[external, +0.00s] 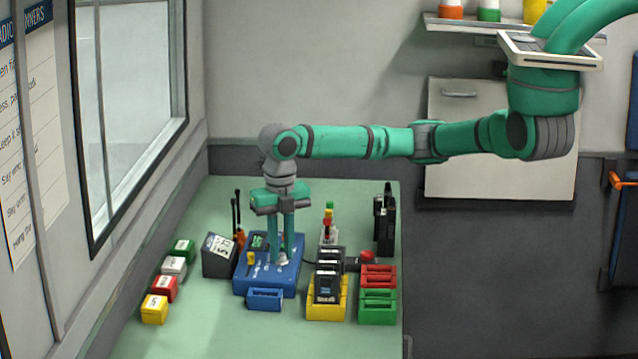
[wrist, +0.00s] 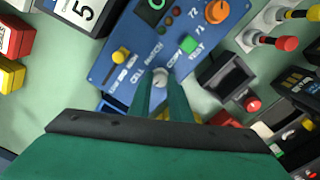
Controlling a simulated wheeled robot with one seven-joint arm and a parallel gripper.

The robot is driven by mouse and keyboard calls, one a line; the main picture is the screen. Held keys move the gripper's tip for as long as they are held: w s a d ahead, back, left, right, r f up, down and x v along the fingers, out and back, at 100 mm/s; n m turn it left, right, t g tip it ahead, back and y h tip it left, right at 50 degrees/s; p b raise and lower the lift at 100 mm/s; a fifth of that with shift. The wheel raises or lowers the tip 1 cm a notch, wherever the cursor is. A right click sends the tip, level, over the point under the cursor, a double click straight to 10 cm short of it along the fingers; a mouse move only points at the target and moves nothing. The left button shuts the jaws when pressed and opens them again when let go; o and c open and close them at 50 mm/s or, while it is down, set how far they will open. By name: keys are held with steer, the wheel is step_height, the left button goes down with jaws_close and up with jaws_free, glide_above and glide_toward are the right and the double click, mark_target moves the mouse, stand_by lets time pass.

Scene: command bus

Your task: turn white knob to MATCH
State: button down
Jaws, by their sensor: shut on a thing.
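A blue panel box (external: 262,283) stands on the green table, and its face also shows in the wrist view (wrist: 125,50). The white knob (wrist: 160,76) sits on the panel near printed words including CELL and MATCH. My gripper (external: 283,257) points straight down over the panel. In the wrist view its two green fingers (wrist: 162,88) are shut on the white knob, one on each side. The fingers hide part of the knob, and I cannot tell which mark it points to.
On the panel are a yellow slider (wrist: 117,85), an orange knob (wrist: 217,11) and a green button (wrist: 187,45). Radios in a yellow charger (external: 326,312) and red and green racks (external: 378,306) stand to the right. Labelled blocks (external: 155,308) lie left.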

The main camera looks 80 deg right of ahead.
mark_target(281, 255)
steer(key=m, duration=0.5)
steer(key=shift+m, duration=0.3)
steer(key=m, duration=1)
steer(key=shift+m, duration=2.6)
steer(key=c, duration=1.6)
jaws_free()
steer(key=shift+c, duration=0.2)
step_height(281, 255, up, 11)
